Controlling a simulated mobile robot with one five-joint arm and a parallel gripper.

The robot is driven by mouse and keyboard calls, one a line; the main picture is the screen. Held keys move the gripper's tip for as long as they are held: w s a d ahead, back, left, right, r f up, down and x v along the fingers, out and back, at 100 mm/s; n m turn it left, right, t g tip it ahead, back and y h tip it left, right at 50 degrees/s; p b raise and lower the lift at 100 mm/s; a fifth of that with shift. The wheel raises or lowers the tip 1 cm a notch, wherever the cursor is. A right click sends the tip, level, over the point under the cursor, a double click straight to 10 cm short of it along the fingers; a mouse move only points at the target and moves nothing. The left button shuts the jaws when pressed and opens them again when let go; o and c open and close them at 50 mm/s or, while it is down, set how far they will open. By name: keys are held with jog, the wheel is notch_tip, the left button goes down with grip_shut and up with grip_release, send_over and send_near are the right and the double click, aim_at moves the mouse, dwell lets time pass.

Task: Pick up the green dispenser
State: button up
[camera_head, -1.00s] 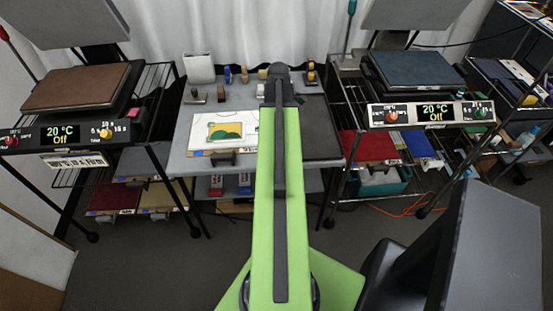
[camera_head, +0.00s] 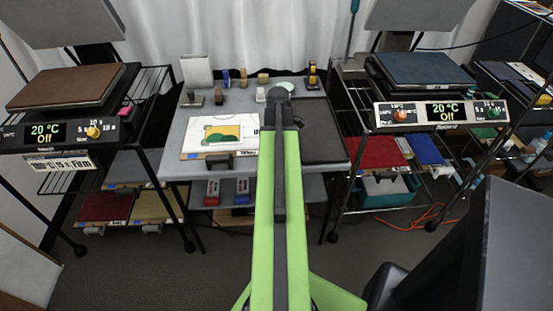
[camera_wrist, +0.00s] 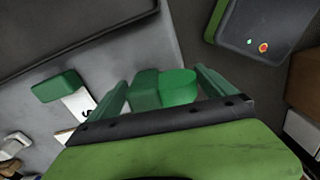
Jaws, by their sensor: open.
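In the wrist view, a green dispenser (camera_wrist: 178,88) with a rounded part and a blockier part lies between the two green fingers of my gripper (camera_wrist: 160,78). The fingers are apart, one on each side of it. Contact with either finger is not clear. In the head view, my green arm hides my gripper and most of what is beneath it. A pale green round shape (camera_head: 287,86) shows just past the arm's end on the grey table; it may be part of the dispenser.
The grey table (camera_head: 175,165) holds a white framed sheet (camera_head: 194,137), a dark mat (camera_head: 330,140) and several small tools along the back. In the wrist view, a green block (camera_wrist: 58,86) lies left of my gripper. Racks with heating presses stand on both sides.

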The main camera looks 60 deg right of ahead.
jog(key=shift+r, duration=0.1)
jog(key=c, duration=1.5)
jog(key=shift+c, duration=0.3)
jog(key=shift+r+p, duration=0.55)
notch_tip(320, 180, up, 4)
jog(key=p, duration=0.4)
jog(key=s+r+p, duration=0.6)
jog(key=s, duration=0.5)
jog(key=shift+s+d, duration=0.3)
jog(key=shift+s, duration=0.1)
